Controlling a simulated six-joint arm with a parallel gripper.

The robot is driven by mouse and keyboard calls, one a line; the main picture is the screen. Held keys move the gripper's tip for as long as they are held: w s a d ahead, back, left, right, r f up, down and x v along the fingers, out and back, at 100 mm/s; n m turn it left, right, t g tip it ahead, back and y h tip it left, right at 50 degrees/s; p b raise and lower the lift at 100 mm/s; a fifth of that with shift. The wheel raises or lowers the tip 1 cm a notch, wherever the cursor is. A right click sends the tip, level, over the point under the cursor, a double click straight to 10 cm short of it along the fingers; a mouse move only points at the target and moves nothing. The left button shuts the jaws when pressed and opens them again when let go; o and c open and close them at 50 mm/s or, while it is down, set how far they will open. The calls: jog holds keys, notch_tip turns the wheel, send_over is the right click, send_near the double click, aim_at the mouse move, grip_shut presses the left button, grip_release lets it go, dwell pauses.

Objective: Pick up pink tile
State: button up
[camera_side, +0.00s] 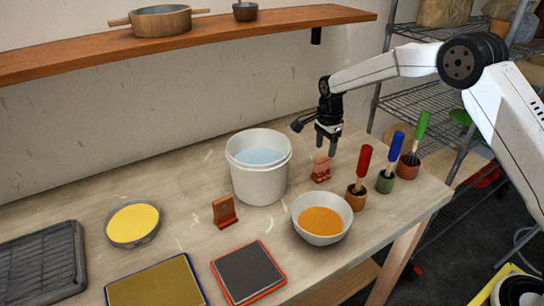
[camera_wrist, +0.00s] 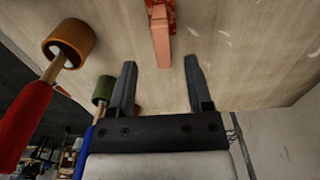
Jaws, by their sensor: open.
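The pink tile (camera_side: 321,162) stands upright in a small reddish holder (camera_side: 320,177) on the table, right of the white bucket. My gripper (camera_side: 328,148) points down just above and slightly behind the tile in the side view. In the wrist view, the fingers of my gripper (camera_wrist: 160,66) are open, with nothing held between them. The tile (camera_wrist: 161,45) shows there edge-on as a narrow pink strip, lying between the lines of the two fingertips. I cannot tell the exact height gap.
The white bucket (camera_side: 260,184) of pale blue liquid stands left of the tile. A bowl of orange liquid (camera_side: 320,236) is in front. Red (camera_side: 364,165), blue (camera_side: 395,150) and green (camera_side: 420,130) handled brushes stand in pots to the right. A brown tile (camera_side: 223,208) stands farther left.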

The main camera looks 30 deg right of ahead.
aim_at(323, 156)
jog(key=shift+w+f, duration=0.15)
jog(key=shift+f, duration=2.05)
grip_shut()
